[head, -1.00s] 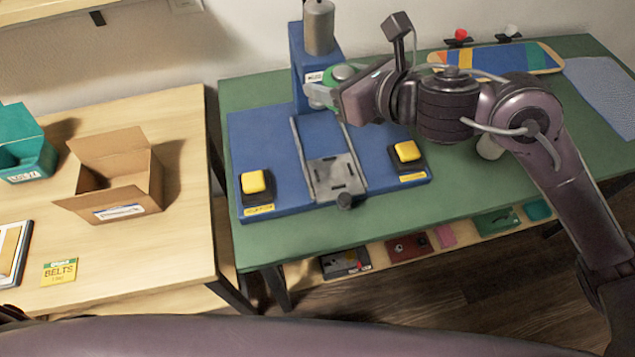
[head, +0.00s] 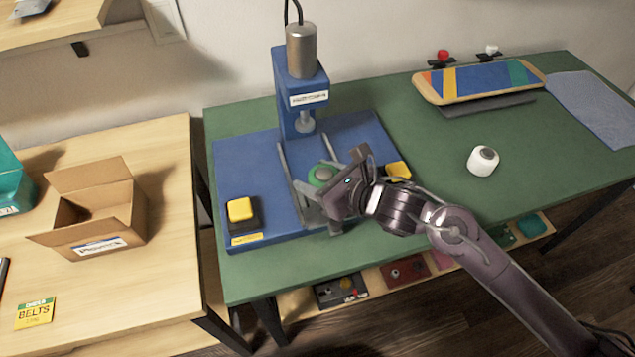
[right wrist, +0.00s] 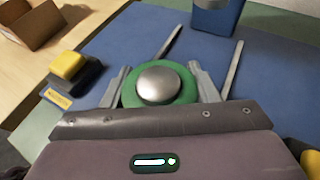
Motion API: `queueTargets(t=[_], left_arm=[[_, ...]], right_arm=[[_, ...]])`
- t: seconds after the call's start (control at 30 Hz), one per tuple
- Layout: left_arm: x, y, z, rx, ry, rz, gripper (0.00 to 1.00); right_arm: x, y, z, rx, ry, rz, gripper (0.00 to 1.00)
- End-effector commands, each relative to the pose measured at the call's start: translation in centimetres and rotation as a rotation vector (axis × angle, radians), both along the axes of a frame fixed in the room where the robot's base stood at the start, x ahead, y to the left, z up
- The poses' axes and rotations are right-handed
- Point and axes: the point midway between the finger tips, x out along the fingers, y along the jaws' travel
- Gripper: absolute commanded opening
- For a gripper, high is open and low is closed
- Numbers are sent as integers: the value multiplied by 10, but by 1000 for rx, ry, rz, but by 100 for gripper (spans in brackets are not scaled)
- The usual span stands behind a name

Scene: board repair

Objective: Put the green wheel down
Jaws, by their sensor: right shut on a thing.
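The green wheel (head: 320,176) has a silver domed centre and also fills the middle of the right wrist view (right wrist: 159,88). My right gripper (head: 318,184) is shut on it, with one finger on each side of the wheel in the right wrist view (right wrist: 160,85). The wheel is low over the front part of the blue press base (head: 259,176), between the two rails. I cannot tell whether it touches the sliding plate beneath, which my gripper mostly hides. My left gripper is not in view.
The blue press column (head: 297,100) with its metal ram (head: 304,122) stands behind the wheel. Yellow buttons (head: 240,210) flank the base. A white wheel (head: 483,160) and a striped skateboard deck (head: 480,82) lie on the green table to the right. A cardboard box (head: 101,213) stands on the left table.

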Motion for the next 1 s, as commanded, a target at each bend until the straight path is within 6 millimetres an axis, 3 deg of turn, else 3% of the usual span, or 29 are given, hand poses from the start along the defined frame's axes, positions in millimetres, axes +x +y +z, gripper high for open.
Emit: queueTargets(t=[0.17,0.67,0.7,0.83,1.0], left_arm=[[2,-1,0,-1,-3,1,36],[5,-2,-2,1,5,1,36],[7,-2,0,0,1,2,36],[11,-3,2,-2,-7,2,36],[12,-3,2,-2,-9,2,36]], right_arm=[[0,1,-20,3,0,0,23],[0,0,-24,1,-2,1,23],[0,0,-24,1,0,1,59],[0,0,-24,0,0,1,76],[0,0,-24,0,0,1,76]])
